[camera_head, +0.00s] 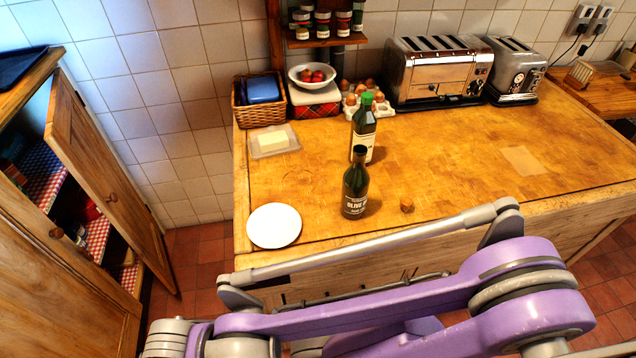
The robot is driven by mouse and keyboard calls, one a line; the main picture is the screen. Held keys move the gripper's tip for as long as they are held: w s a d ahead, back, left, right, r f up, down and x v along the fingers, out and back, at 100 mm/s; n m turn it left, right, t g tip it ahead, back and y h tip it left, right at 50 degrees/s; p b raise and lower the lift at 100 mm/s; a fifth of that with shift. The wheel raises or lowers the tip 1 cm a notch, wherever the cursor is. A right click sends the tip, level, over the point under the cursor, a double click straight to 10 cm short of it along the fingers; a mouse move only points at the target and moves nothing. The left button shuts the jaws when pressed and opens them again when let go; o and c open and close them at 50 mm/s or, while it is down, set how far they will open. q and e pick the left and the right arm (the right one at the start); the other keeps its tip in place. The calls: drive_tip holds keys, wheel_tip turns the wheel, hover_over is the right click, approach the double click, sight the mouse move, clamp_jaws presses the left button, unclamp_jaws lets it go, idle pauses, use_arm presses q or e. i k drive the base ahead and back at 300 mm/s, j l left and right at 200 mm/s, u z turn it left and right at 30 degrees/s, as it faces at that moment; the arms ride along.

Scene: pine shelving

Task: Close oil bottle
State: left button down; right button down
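A dark green olive oil bottle (355,193) stands upright near the front edge of the wooden counter, with a pale-lettered label. Its neck shows no cap or stopper. A small brown cork-like stopper (406,205) sits on the counter a little to its right, apart from it. A second dark bottle (363,135) with a green cap and pale label stands upright just behind. My purple arm crosses the foreground below the counter top. Neither gripper's fingers can be seen.
A white plate (274,226) lies left of the bottle. A butter dish (273,142), wicker basket (241,113), fruit bowl (312,76), egg tray (380,104) and two toasters (438,72) stand behind. The counter's right middle is mostly clear. A cupboard door (112,185) hangs open at left.

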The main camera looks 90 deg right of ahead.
sight(356, 178)
drive_tip(key=z, duration=3.5)
